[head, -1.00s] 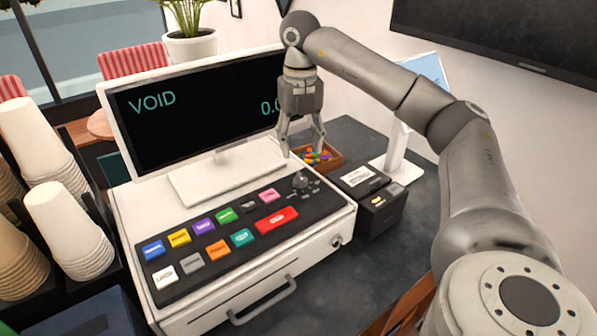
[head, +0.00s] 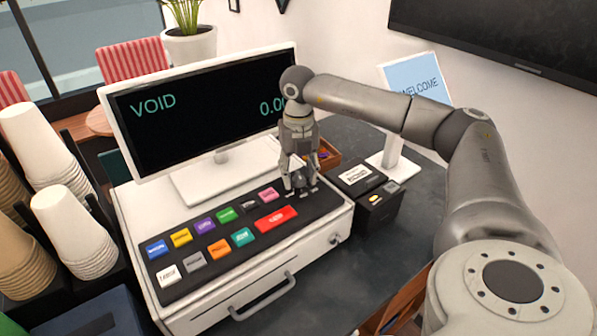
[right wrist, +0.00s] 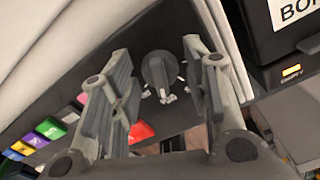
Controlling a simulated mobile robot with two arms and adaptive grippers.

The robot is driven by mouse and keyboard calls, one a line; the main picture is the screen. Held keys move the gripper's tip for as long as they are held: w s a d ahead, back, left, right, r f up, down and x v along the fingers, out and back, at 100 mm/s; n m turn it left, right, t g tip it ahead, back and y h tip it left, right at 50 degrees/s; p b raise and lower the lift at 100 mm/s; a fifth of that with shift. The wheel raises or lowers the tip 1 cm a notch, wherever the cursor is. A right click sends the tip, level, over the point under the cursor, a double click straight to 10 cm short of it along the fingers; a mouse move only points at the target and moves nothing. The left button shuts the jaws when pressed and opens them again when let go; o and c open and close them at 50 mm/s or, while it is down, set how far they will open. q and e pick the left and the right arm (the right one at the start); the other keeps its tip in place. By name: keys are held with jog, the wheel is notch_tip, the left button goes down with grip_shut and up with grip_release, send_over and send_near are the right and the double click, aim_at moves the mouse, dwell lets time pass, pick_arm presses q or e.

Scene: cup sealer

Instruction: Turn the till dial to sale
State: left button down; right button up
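The till (head: 330,222) is a white unit with a black key panel and a screen (head: 190,105) reading VOID. The till dial (right wrist: 157,72), a dark round knob with a raised grip and pale marks around it, sits on the panel in the right wrist view. In the head view my gripper hides most of it. My right gripper (head: 300,188) points down over the dial. In the right wrist view its two fingers (right wrist: 160,95) are apart, one on each side of the dial, with gaps visible between. My left gripper is in neither view.
Coloured keys (head: 205,226) cover the panel left of the dial. A small black printer box (head: 368,190) and a WELCOME display (head: 418,80) stand to the right. A wooden tray (head: 328,153) lies behind the gripper. Stacked paper cups (head: 65,225) stand at the left.

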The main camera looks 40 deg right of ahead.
jog(key=c, duration=0.7)
jog(key=shift+o, duration=0.2)
jog(key=shift+n, duration=0.3)
jog(key=n+b, duration=0.1)
jog(key=n, duration=0.2)
jog(key=shift+n+b, duration=0.3)
jog(key=shift+a+r+n+b, duration=0.1)
jog(key=shift+n+b, duration=0.35)
jog(key=shift+n, duration=1.75)
jog(key=shift+w, duration=0.1)
jog(key=o, duration=1)
